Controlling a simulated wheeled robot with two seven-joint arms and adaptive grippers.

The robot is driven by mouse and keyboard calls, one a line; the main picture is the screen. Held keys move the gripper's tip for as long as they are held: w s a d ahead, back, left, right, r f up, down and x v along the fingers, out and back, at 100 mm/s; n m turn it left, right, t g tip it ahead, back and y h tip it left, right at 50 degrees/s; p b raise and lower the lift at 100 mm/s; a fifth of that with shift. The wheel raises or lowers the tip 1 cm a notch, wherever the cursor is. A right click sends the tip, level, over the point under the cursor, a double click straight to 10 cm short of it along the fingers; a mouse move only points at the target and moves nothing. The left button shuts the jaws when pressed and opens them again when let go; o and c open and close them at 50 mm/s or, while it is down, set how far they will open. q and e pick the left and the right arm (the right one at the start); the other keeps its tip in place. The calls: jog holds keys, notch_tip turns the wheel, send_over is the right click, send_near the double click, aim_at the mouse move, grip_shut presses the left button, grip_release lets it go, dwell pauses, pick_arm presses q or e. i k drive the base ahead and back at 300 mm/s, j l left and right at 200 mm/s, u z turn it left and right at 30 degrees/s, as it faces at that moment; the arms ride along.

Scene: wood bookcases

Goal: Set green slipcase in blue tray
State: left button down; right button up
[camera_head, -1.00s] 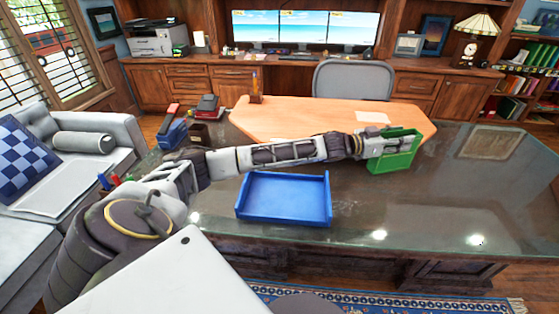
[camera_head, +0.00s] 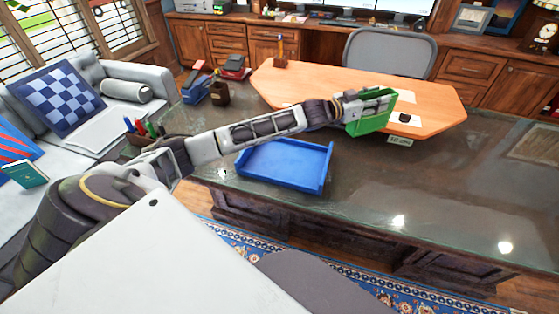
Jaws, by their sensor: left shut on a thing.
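The green slipcase (camera_head: 373,124) is held at the end of my left arm, above the far part of the glass-topped desk. My left gripper (camera_head: 369,104) is shut on it, and the gripper covers part of the slipcase. The blue tray (camera_head: 283,177) lies on the desk near its front edge, to the left of the slipcase and nearer to me. The tray looks empty, and the left forearm passes just behind it. My right gripper is not in view.
A wooden board (camera_head: 440,103) lies on the desk behind the slipcase. A pen holder (camera_head: 219,93), a stapler (camera_head: 194,88) and a cup of pens (camera_head: 145,137) stand at the left. The desk (camera_head: 430,180) is clear right of the tray.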

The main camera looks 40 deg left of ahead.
aim_at(285, 162)
jog(key=l+u, duration=1.3)
jog(key=l, duration=0.15)
